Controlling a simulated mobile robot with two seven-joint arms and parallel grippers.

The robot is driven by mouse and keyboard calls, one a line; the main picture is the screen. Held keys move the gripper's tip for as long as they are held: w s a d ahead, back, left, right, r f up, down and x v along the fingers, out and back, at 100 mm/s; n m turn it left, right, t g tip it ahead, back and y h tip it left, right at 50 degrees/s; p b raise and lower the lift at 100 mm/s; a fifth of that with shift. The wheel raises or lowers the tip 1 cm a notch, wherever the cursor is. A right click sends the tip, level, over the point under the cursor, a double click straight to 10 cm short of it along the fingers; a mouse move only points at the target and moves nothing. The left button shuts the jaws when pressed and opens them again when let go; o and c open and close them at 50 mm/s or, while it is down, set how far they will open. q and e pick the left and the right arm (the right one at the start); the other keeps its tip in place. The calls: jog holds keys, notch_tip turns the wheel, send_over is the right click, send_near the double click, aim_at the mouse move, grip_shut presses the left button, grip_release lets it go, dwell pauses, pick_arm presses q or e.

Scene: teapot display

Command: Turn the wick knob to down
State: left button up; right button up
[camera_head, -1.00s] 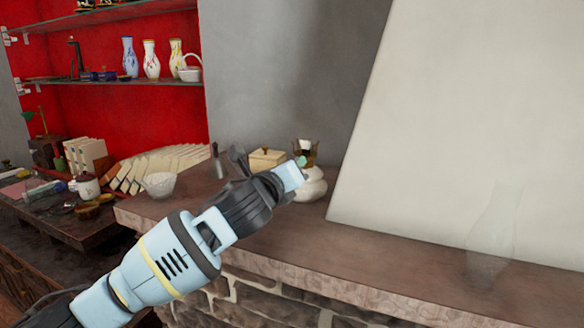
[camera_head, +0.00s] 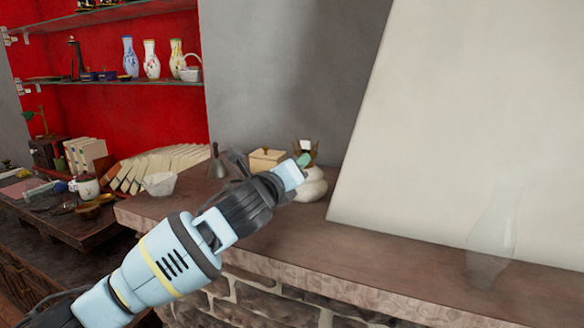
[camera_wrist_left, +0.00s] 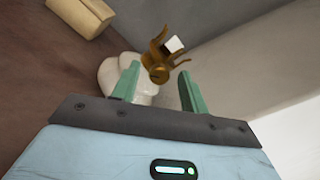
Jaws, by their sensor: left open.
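An oil lamp with a white rounded base (camera_head: 314,188) and a brass top with prongs (camera_head: 312,152) stands on the mantel, partly hidden behind my left gripper (camera_head: 303,161) in the head view. In the left wrist view, the brass burner (camera_wrist_left: 158,66) with a white wick lies between and just beyond the two green fingertips of my left gripper (camera_wrist_left: 156,85), which is open. The white base (camera_wrist_left: 118,76) shows beside and behind the left finger. I cannot make out the wick knob clearly, nor whether a finger touches the burner. My right gripper is not in view.
A cream lidded box (camera_head: 267,159), a grey bell (camera_head: 216,162) and a white bowl (camera_head: 160,183) stand left of the lamp on the mantel (camera_head: 300,240). A clear glass chimney (camera_head: 493,240) stands at the right. A sloping pale wall (camera_head: 460,120) rises behind.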

pick_arm(q)
jog(key=shift+s, duration=0.15)
jog(key=shift+v, duration=3.8)
